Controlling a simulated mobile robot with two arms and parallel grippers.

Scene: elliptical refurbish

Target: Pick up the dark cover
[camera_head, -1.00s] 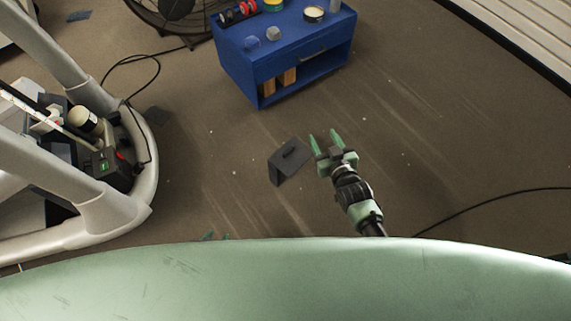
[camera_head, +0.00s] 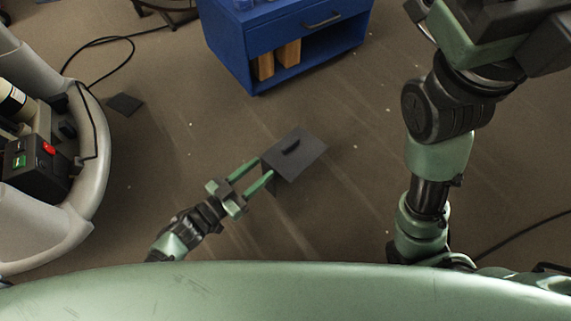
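The dark cover (camera_head: 305,150) is a dark grey plate with a raised black handle on top and a folded-down side. It lies on the brown floor near the middle of the view. My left gripper (camera_head: 265,167) comes in from the lower left, open, with its two green fingers apart at the cover's left edge. I cannot tell whether the fingertips touch it. My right arm rises large on the right. Its gripper end (camera_head: 490,35) is cut off by the top edge, and its fingertips do not show.
A blue cabinet (camera_head: 226,52) with a drawer and an open shelf stands behind the cover. A pale tubular frame (camera_head: 95,150) with equipment is at the left. A dark flat piece (camera_head: 125,104) lies on the floor. The floor around the cover is mostly clear.

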